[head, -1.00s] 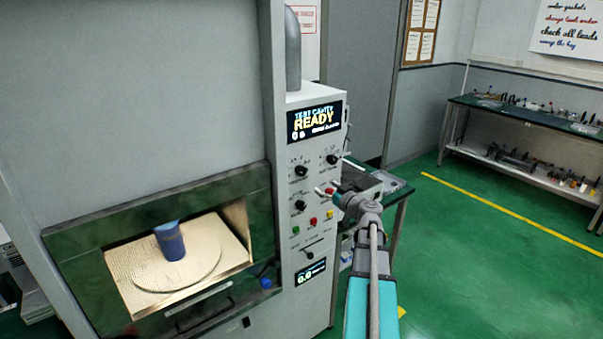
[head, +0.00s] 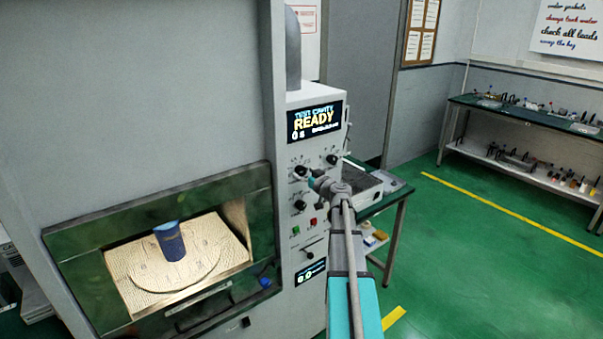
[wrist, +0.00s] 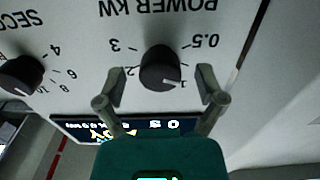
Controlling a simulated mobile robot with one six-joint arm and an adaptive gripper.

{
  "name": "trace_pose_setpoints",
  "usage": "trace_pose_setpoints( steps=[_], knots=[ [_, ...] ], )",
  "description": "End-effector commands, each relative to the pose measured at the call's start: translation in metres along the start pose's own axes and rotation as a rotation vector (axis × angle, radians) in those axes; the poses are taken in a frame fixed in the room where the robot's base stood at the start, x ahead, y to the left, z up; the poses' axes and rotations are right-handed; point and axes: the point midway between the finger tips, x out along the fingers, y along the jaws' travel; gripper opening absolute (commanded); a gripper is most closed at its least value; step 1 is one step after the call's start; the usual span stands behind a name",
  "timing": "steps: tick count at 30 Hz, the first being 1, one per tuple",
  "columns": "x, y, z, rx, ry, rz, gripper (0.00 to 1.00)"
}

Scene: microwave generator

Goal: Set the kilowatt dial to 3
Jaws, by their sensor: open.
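The kilowatt dial (wrist: 160,68) is a round black knob below the upside-down label POWER KW in the wrist view. Marks 0.5, 1, 2 and 3 surround it, and its white pointer line is at the 1. My gripper (wrist: 161,84) is open, with one finger on each side of the knob and gaps visible. I cannot tell how far the fingertips are from the panel. In the head view my gripper (head: 309,175) is at the upper left dial (head: 299,171) of the control panel, partly in front of it.
A seconds dial (wrist: 20,75) is beside the kilowatt dial. The panel has another black knob (head: 299,205), coloured buttons and a READY display (head: 316,120). A blue cup (head: 170,241) stands in the open cavity. A green-topped table (head: 385,200) is right of the machine.

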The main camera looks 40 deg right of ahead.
Motion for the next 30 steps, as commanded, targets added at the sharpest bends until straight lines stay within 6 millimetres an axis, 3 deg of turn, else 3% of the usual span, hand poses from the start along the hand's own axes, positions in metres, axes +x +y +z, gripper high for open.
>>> trace_pose_setpoints(
  steps=[6,16,30],
  knots=[
    [0.0135,0.0002,0.0000,0.000,0.000,0.000,0.88],
    [0.0145,-0.0002,0.0000,0.000,0.000,0.000,0.88],
    [0.0144,-0.0001,0.0000,0.000,0.000,0.000,0.06]
  ],
)
